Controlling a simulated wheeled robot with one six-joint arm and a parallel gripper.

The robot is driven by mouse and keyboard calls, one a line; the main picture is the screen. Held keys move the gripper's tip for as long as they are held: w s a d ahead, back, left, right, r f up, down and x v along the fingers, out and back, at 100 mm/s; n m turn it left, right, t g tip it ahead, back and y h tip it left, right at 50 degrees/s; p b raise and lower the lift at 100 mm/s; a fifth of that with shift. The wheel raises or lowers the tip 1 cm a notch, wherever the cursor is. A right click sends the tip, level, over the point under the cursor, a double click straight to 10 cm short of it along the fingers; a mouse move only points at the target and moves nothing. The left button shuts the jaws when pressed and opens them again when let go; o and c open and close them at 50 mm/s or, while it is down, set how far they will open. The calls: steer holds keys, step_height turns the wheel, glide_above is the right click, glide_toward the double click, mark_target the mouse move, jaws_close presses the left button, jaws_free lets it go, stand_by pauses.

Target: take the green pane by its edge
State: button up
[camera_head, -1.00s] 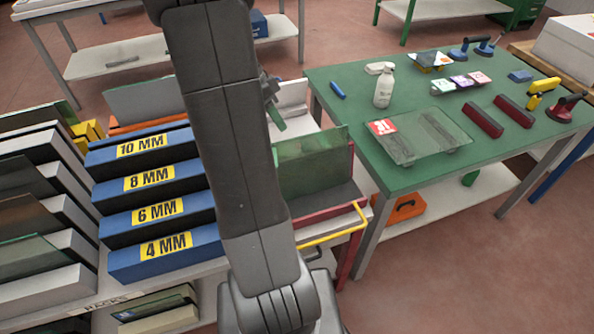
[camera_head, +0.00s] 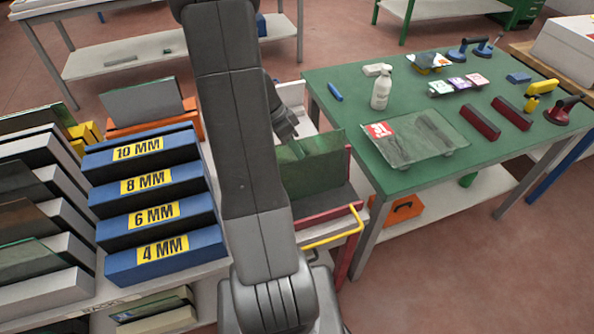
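The green pane (camera_head: 318,168) stands upright in a red-framed holder (camera_head: 352,180) with a yellow handle, just right of my arm. Its left part is hidden behind my arm. My gripper (camera_head: 296,149) is at the pane's upper left edge, partly hidden by my own arm. The fingertips look close to or overlapping the edge; I cannot tell whether they touch it or how far apart they are.
Blue blocks marked 4 to 10 MM (camera_head: 160,212) stand left of my arm, beside racks of panes. The green table (camera_head: 345,118) at right holds a flat glass pane (camera_head: 415,137), a spray bottle (camera_head: 381,90) and several tools. An orange case (camera_head: 404,208) sits below.

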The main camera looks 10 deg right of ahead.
jaws_close()
stand_by(1.3)
